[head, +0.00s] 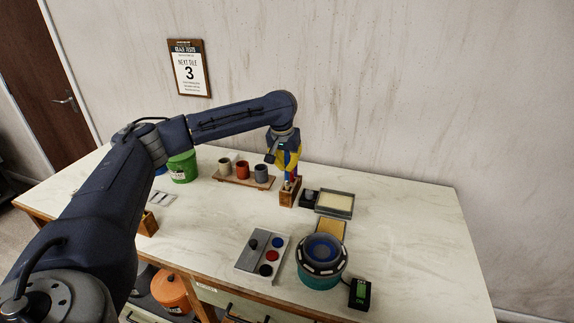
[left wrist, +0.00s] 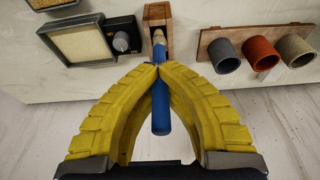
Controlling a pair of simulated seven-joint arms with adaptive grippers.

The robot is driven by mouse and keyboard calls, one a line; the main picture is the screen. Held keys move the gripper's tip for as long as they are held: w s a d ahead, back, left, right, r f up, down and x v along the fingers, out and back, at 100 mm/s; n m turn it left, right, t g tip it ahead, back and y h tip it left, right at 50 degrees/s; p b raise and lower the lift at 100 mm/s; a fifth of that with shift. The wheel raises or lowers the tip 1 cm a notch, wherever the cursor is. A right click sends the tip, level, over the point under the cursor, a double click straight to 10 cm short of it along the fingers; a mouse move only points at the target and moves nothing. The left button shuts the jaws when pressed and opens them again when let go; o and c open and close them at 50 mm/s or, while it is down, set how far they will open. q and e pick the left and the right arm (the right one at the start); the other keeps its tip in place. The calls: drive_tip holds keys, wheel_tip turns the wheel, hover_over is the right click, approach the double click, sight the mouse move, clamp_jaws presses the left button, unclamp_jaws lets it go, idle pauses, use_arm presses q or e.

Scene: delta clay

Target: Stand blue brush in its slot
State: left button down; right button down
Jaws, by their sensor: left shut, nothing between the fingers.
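The blue brush (left wrist: 160,105) shows in the left wrist view as a blue handle running from between my yellow fingers to the wooden holder (left wrist: 158,14). Its pale end lies at the holder's opening; how deep it sits is unclear. The holder (head: 289,192) also shows in the head view, below my left gripper (head: 288,171). My left gripper (left wrist: 158,68) is shut, its fingertips meeting over the handle's line in the picture, with nothing gripped. The arm and fingers partly hide the brush in the head view. My right gripper is out of view.
Several cups stand on a wooden rack (head: 238,178) left of the holder. A shallow framed tray (head: 334,204) and a small dark block lie to its right. A teal wheel (head: 321,262), a glaze-pot tray (head: 261,257) and a switch (head: 360,293) stand nearer. The right side is clear.

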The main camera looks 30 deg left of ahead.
sight(286, 172)
use_arm(q)
drive_tip(key=shift+f, duration=2.5)
idle(0.8)
drive_tip(key=c, duration=1.5)
unclamp_jaws()
drive_tip(key=shift+r, duration=3.5)
